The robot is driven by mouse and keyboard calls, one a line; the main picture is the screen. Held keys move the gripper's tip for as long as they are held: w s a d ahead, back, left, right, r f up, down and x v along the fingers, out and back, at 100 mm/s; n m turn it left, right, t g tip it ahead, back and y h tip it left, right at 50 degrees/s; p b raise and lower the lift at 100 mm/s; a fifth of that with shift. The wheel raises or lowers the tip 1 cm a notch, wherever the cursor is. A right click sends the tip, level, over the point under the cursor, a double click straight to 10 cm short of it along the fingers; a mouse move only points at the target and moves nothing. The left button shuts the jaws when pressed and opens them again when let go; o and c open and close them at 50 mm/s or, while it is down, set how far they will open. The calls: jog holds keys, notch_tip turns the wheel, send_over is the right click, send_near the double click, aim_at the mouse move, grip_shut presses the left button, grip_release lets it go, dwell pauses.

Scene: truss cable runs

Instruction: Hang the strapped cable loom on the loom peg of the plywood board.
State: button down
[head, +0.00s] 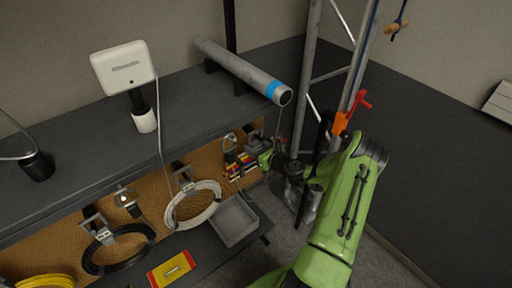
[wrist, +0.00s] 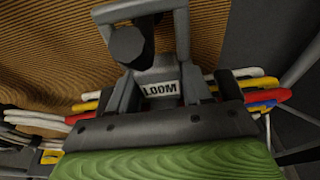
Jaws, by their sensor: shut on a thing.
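The cable loom (head: 241,167) is a bundle of red, yellow, blue, white and black cables, held in front of the plywood board (head: 209,163). In the wrist view its cables (wrist: 255,90) stick out on both sides of my gripper (wrist: 165,105). My gripper (head: 264,160) is shut on the loom; the strap and fingertips are mostly hidden. The loom peg (head: 230,142) shows just above the loom. In the wrist view the peg (wrist: 130,45) with its LOOM label (wrist: 161,88) is close ahead. I cannot tell whether the strap is around the peg.
A white cable coil (head: 193,205) and a black coil (head: 118,248) hang on pegs to the left. A grey tray (head: 235,221) lies below the loom. A grey pipe (head: 243,70) lies on the dark shelf above. A metal truss (head: 309,75) stands close to my arm.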

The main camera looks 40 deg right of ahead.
jog(key=shift+c, duration=2)
grip_release()
jog(key=shift+s, duration=0.15)
jog(key=v, duration=1.5)
jog(key=shift+s+r+p, duration=0.2)
jog(key=shift+s+p, duration=0.05)
jog(key=shift+p, duration=0.1)
jog(key=shift+a, duration=0.1)
